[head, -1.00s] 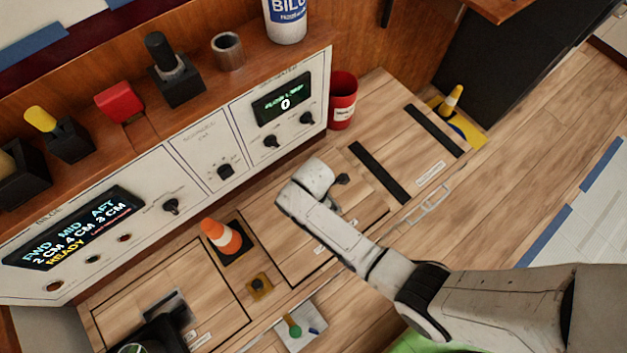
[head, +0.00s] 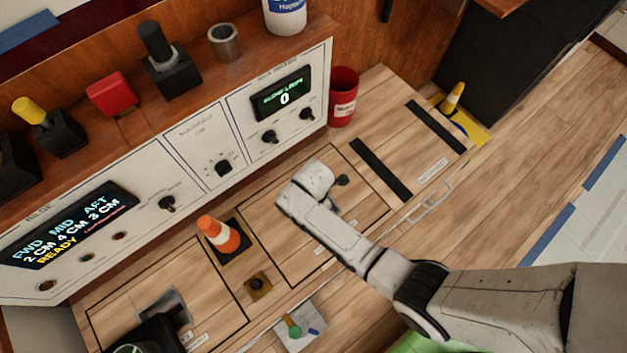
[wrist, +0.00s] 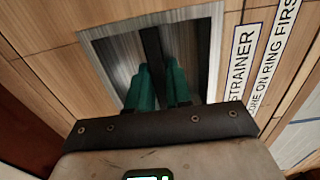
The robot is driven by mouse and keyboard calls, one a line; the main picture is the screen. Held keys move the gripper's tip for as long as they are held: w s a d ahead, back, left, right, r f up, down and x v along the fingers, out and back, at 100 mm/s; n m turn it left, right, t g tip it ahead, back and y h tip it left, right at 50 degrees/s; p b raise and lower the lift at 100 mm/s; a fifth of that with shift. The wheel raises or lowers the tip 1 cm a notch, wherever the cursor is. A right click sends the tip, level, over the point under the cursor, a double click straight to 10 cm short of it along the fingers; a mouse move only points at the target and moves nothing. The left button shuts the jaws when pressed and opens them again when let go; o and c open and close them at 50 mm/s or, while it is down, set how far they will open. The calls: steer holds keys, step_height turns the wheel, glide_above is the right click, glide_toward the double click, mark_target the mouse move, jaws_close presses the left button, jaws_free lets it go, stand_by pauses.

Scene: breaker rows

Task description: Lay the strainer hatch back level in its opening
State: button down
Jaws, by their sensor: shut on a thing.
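The strainer hatch (head: 275,235) is a wooden floor panel, ringed by a dark seam, in the middle of the deck in the head view. It looks flush or nearly flush, but my arm covers much of it. In the wrist view its metal pull recess (wrist: 103,48) holds a dark bar (wrist: 152,42), beside a STRAINER label (wrist: 243,62). My gripper (wrist: 158,72) has its green fingers down in the recess, one on each side of the bar, shut on it. The fingertips are hidden from the head view by my wrist.
An orange-and-white cone (head: 218,236) stands left of the hatch, near a small yellow-based fitting (head: 257,285). A red bucket (head: 343,97) stands behind it by the control panel (head: 200,150). Black strips (head: 380,168) lie to the right. Another hatch (head: 120,290) is at lower left.

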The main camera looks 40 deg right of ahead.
steer(key=shift+w+f, duration=0.1)
steer(key=c, duration=1)
jaws_free()
steer(key=shift+o, duration=0.2)
steer(key=shift+s, duration=0.2)
step_height(320, 180, up, 11)
steer(key=p, duration=0.3)
steer(key=shift+w+f, duration=0.1)
steer(key=s+d+r+m+p, duration=0.4)
steer(key=s+r+m, duration=0.4)
steer(key=r+m, duration=0.1)
steer(key=s+d+r+m+t+p, duration=0.1)
steer(key=s+d+r+m+p, duration=0.2)
steer(key=s+r+m, duration=0.5)
step_height(320, 180, up, 3)
steer(key=shift+s+d+r+m+p, duration=0.25)
steer(key=shift+d+m+p, duration=0.1)
steer(key=shift+m, duration=0.25)
